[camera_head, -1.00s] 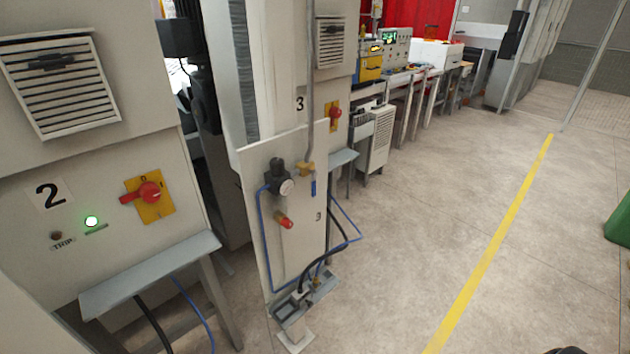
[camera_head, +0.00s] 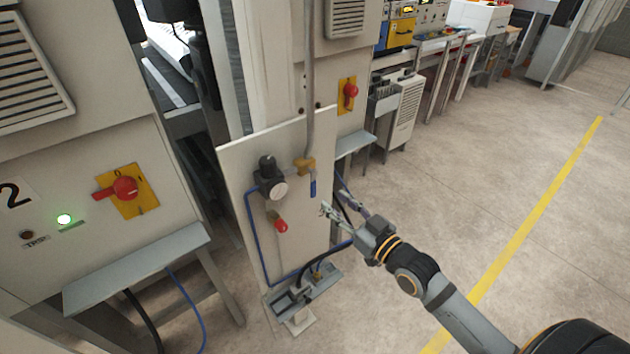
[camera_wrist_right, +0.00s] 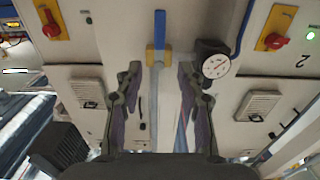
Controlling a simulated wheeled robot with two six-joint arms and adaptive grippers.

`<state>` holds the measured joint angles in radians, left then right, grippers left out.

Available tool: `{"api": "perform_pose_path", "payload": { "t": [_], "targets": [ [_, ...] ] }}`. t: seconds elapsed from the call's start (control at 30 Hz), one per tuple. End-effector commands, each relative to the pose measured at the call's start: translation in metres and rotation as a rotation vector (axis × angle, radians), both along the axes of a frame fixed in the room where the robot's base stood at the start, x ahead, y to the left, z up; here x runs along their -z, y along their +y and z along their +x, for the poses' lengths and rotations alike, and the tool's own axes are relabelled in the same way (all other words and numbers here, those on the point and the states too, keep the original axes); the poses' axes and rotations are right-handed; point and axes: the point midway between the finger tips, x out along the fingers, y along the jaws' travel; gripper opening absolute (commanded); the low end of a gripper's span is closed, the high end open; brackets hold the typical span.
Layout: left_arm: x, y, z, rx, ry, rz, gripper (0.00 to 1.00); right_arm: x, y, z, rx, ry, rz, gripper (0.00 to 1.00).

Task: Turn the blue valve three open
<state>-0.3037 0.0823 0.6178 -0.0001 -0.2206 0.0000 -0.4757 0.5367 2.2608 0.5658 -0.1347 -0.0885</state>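The blue valve handle (camera_head: 313,187) hangs straight down from a brass valve body (camera_head: 304,166) on a grey pipe, on the white upright panel (camera_head: 300,135). In the right wrist view, which is turned upside down, the blue handle (camera_wrist_right: 159,30) points up from the brass body (camera_wrist_right: 155,55). My right gripper (camera_head: 333,207) is just right of and below the handle in the head view, apart from it. In the wrist view its fingers (camera_wrist_right: 160,72) are spread and empty, with the valve ahead between their lines. My left gripper is not in view.
A black regulator with a gauge (camera_head: 279,191) sits left of the valve, with a red knob (camera_head: 281,225) below. A red switch (camera_head: 124,188) is on machine 2. Open floor lies right.

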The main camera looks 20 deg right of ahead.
Motion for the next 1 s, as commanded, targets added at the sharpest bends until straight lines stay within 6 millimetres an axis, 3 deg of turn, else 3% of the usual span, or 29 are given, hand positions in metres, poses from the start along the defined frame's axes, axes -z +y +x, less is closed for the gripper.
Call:
{"api": "perform_pose_path", "payload": {
  "t": [0.13,0.27,0.5,0.87,1.0],
  "targets": [
    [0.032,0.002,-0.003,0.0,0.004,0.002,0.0,0.006,0.008,0.023,-0.001,-0.01,0.008,0.39],
    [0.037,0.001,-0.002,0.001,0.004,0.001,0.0,0.001,0.018,0.048,-0.001,-0.008,0.011,0.39],
    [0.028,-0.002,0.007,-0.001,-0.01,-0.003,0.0,-0.002,0.03,0.084,0.0,-0.003,0.004,0.39],
    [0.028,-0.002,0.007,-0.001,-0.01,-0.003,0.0,0.0,0.034,0.092,-0.002,-0.001,-0.001,0.39],
    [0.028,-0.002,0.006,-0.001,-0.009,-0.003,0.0,0.001,0.034,0.092,-0.002,-0.001,0.0,0.22]
  ]
}}
